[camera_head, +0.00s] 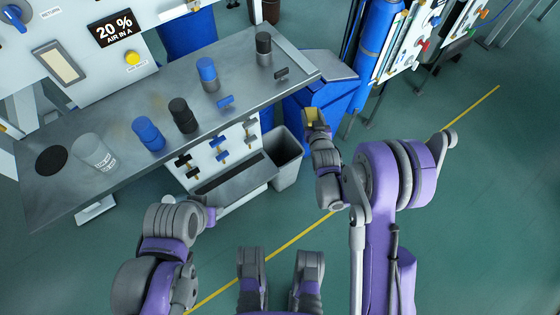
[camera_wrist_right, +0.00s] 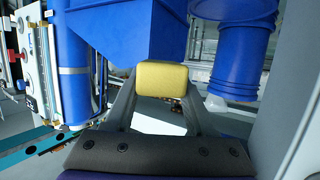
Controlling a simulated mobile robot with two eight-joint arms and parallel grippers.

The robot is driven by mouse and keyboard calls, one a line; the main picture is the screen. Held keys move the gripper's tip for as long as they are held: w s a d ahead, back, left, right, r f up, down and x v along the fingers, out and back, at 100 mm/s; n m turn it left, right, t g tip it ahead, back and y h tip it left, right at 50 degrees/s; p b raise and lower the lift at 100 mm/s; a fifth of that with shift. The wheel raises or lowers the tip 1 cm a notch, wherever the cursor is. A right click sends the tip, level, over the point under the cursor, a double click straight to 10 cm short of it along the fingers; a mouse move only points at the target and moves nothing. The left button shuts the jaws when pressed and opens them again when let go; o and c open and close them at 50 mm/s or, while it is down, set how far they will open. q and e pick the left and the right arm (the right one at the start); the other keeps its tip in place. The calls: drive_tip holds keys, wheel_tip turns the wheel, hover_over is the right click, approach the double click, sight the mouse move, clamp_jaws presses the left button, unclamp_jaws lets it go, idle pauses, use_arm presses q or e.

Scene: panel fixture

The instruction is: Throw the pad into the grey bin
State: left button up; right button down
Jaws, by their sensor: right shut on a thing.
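A yellow pad (camera_wrist_right: 161,80) is pinched between the two fingers of my right gripper (camera_wrist_right: 160,92). In the head view the pad (camera_head: 312,115) is a small yellow patch at the tip of my right gripper (camera_head: 314,122), which is shut on it. The grey bin (camera_head: 287,176) stands on the floor at the right end of the bench, to the left of and below my right gripper in the picture. The pad is apart from it. My left arm shows at the lower left, but I cannot make out its gripper.
A metal bench (camera_head: 112,184) carries several blue and dark cylinders and a clear cup (camera_head: 95,152). A blue container (camera_head: 325,100) stands behind my right gripper. A white panel (camera_head: 75,60) is at the back left. The green floor to the right is largely open.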

use_arm(q)
wheel_tip(320, 180, down, 7)
drive_tip(key=b, duration=0.6)
drive_tip(key=shift+w, duration=0.45)
use_arm(e)
drive_tip(key=w+a+f, duration=0.1)
drive_tip(key=a+f, duration=0.2)
drive_tip(key=f, duration=0.5)
drive_tip(key=a+f+n+y, duration=0.1)
drive_tip(key=a+f, duration=0.2)
drive_tip(key=f, duration=0.5)
drive_tip(key=w+a+f, duration=0.1)
drive_tip(key=a+f, duration=0.2)
drive_tip(key=f, duration=0.5)
drive_tip(key=shift+w+f, duration=0.25)
drive_tip(key=shift+w, duration=0.1)
drive_tip(key=shift+c, duration=0.8)
unclamp_jaws()
use_arm(q)
drive_tip(key=shift+s, duration=0.1)
use_arm(e)
drive_tip(key=shift+s, duration=0.1)
